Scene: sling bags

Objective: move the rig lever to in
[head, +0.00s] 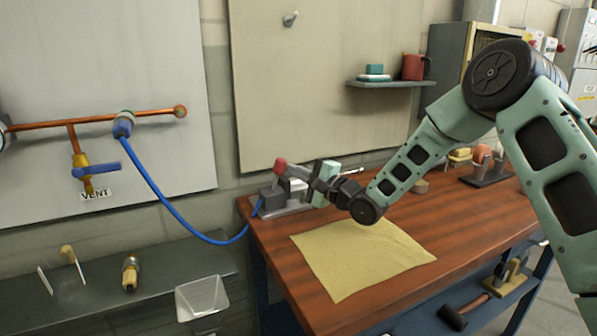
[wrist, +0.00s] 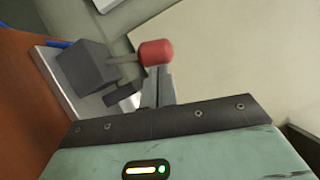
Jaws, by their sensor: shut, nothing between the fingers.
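The rig (head: 285,205) stands at the back left corner of the wooden workbench, a grey block on a pale base plate. Its lever has a red knob (head: 280,165) at the top. In the wrist view the lever's red knob (wrist: 157,52) sits on a thin rod coming out of the grey block (wrist: 85,65). My gripper (head: 291,171) is at the rig's right side, pointing left at the knob. Its fingers (wrist: 157,76) are shut and empty, with their tips right by the knob. I cannot tell whether they touch it. No "in" marking is readable.
A blue hose (head: 175,208) runs from a copper pipe (head: 95,120) on the wall panel to the rig. A yellow cloth (head: 360,258) lies flat on the workbench (head: 445,215). A shelf (head: 390,84) with a red mug hangs above the bench.

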